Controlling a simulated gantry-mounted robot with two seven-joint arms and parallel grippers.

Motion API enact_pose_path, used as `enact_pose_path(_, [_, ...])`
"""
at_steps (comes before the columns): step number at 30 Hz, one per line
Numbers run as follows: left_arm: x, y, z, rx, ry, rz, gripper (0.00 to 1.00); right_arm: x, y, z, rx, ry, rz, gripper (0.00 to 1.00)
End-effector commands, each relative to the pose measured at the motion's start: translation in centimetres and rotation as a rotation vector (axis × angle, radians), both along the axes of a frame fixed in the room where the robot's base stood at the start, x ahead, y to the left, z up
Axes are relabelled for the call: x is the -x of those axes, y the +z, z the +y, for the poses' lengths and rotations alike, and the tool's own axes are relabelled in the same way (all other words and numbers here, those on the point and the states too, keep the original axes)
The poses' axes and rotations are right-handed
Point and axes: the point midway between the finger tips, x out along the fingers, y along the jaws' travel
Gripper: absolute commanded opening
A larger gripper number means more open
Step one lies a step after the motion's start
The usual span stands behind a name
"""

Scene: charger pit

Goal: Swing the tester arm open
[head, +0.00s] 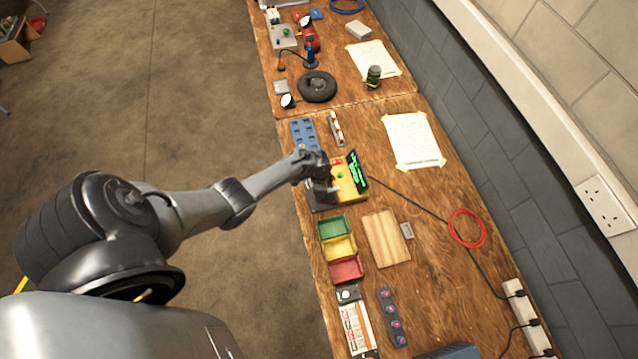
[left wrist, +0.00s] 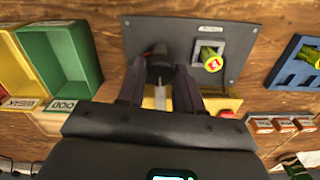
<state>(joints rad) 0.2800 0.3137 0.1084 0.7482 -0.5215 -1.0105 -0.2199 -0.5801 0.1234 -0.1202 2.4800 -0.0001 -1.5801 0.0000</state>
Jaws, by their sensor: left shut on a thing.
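The tester in the head view has a yellow body (head: 350,185), a green-lit display (head: 358,170) and a dark grey plate (head: 324,207). My left gripper (head: 322,178) is over the tester's near side and hides part of it. In the left wrist view my left gripper (left wrist: 160,88) has its fingers on either side of the dark tester arm (left wrist: 160,66), shut on it. The grey plate (left wrist: 185,32) lies beyond the fingers. A green and yellow cell with a red mark (left wrist: 211,61) sits at a square recess in the plate. My right gripper is not in view.
Green (head: 334,228), yellow (head: 340,247) and red (head: 346,270) trays stand beside the tester. A blue rack (head: 304,134) is on its other side. A wooden board (head: 386,238) lies nearby. A black cable (head: 410,200) runs from the tester towards the wall side.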

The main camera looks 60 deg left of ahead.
Motion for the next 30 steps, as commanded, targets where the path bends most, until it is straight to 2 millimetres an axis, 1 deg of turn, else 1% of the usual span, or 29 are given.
enact_pose_path(6, [-0.06, 0.0, 0.03, 0.0, -0.051, -0.001, 0.0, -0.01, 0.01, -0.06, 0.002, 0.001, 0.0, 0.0])
enact_pose_path(20, [-0.04, -0.02, -0.02, 0.0, -0.064, -0.002, 0.0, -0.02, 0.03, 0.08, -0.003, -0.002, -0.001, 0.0])
enact_pose_path(21, [-0.04, -0.02, -0.02, 0.0, -0.064, -0.002, 0.4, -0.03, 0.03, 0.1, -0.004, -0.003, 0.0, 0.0])
enact_pose_path(25, [-0.03, -0.03, -0.03, 0.0, -0.063, -0.001, 0.6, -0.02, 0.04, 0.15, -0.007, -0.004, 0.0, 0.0])
enact_pose_path(26, [-0.04, -0.02, -0.02, 0.0, -0.063, -0.001, 0.61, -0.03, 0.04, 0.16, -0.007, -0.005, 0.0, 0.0])
enact_pose_path(30, [-0.02, -0.02, -0.02, 0.0, -0.062, -0.001, 0.61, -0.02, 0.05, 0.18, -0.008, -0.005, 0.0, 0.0])
